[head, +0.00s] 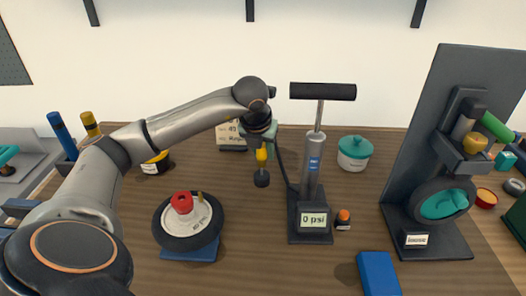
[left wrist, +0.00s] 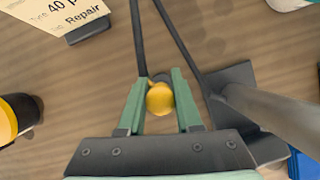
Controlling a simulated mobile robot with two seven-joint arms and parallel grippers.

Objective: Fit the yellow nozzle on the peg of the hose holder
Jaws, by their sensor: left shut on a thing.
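My left gripper (head: 262,138) hangs over the middle of the table, left of the floor pump, pointing down. It is shut on the yellow nozzle (head: 262,156); the nozzle also shows between the green fingers in the left wrist view (left wrist: 160,98). A small dark piece (head: 262,180) is directly below the nozzle, on or close above the table. It may be the hose holder; I cannot tell whether it touches the nozzle, and no peg is clear. The black pump hose (head: 281,165) runs from near the gripper to the pump. My right gripper is out of view.
The floor pump (head: 312,165) stands close right of the gripper, its gauge reading 0 psi. A wheel (head: 210,228) with a red part lies at front left. A teal-lidded jar (head: 354,152), a blue block (head: 378,273) and a dark display stand (head: 425,220) are further right.

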